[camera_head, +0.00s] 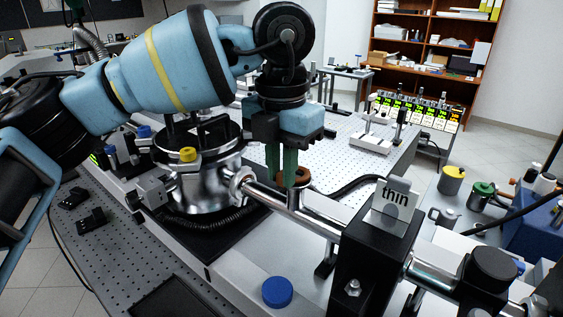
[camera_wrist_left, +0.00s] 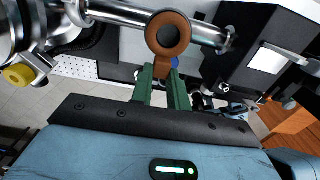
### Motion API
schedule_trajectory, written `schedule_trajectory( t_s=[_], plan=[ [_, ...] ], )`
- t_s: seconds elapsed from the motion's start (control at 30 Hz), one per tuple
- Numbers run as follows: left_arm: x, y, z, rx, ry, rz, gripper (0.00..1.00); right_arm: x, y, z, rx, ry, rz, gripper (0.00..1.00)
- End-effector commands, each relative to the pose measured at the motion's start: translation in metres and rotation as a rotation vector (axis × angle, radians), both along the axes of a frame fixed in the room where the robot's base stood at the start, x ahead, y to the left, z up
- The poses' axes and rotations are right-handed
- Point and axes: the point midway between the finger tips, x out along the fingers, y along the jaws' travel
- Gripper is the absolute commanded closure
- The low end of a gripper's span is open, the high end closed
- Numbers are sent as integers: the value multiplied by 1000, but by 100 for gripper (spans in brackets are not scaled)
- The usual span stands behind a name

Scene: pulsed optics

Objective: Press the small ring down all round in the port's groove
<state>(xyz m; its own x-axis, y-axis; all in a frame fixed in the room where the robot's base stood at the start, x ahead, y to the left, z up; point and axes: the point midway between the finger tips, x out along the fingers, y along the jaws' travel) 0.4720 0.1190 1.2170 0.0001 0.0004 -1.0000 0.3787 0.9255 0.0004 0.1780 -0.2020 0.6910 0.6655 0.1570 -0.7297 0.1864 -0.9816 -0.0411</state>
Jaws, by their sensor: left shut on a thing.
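A reddish-brown ring (camera_wrist_left: 185,36) with a dark opening shows at a metal tube in the left wrist view; I take it as the small ring. In the head view it (camera_head: 303,177) sits beside the steel chamber, at the tube's near end. My left gripper (camera_head: 289,180) points down with its green fingers at the ring's left side. In the left wrist view its fingers (camera_wrist_left: 164,72) are shut on a narrow brown part below the ring's round face. The port's groove is hidden, and I cannot tell how the ring is seated. My right gripper is not in view.
The steel chamber (camera_head: 205,187) with a yellow knob stands close left of the gripper. A blue cap (camera_head: 277,291) lies in front. The perforated bench behind has free room.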

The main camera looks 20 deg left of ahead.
Motion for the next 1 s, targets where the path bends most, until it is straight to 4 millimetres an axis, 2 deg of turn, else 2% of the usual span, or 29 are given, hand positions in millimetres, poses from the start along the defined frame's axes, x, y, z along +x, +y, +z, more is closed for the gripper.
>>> schedule_trajectory(
  t_s=[0.47, 0.5, 0.67, 1.0],
  plan=[
    [0, 0, -9, -1, 1, 0, 100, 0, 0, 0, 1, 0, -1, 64],
    [0, 0, -10, 0, 1, 0, 78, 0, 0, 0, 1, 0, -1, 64],
    [0, 0, -9, 0, 1, 0, 58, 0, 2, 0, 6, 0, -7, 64],
    [0, 0, -4, 0, -1, 0, 58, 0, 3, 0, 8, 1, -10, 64]
  ],
)
